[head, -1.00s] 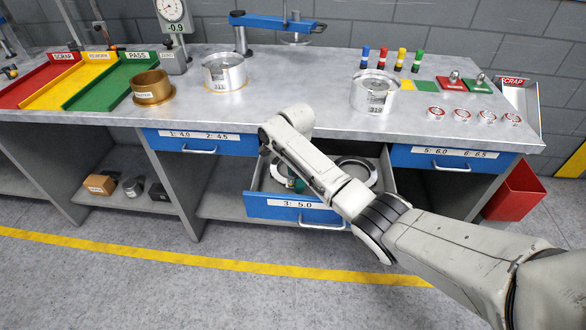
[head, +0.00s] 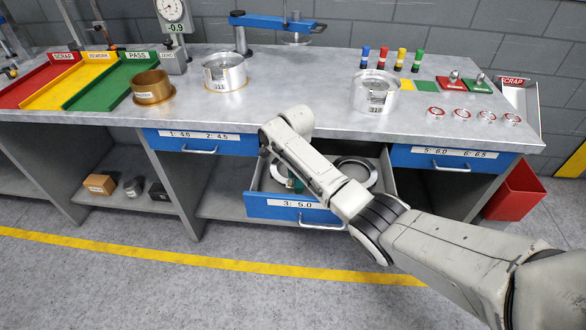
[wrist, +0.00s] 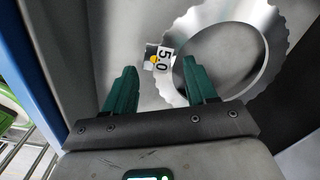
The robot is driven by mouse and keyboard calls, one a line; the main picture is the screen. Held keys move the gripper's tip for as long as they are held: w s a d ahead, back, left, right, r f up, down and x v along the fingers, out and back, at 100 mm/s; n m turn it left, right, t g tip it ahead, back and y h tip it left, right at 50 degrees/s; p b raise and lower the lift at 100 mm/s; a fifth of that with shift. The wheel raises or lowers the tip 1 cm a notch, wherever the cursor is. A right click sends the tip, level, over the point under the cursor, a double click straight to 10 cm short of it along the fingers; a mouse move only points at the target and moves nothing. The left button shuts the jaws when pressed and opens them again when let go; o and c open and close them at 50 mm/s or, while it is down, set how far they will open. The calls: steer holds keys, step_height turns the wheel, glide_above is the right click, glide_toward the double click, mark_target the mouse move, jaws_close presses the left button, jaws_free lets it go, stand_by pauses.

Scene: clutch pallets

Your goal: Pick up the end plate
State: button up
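In the wrist view a flat metal ring with a notched outer edge, the end plate (wrist: 270,28), lies on the drawer floor. A tag marked 5.0 (wrist: 164,55) is at its left edge. My gripper (wrist: 160,70) has two green fingers, apart and empty, with the tag between and beyond their tips. The right finger overlaps the ring's near left part in the picture. In the head view my gripper (head: 294,184) is low in the open drawer marked 3: 5.0 (head: 272,212). A ring shows to the right of my arm there, and part of another is behind the arm.
The drawer walls surround my gripper closely. The grey bench (head: 300,105) overhangs behind it. On top stand a brass ring (head: 152,88), silver cylinders (head: 225,72), a dial gauge and coloured trays (head: 110,80). A red bin (head: 515,192) stands at right.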

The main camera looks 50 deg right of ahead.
jaws_close()
stand_by(0.3)
stand_by(0.8)
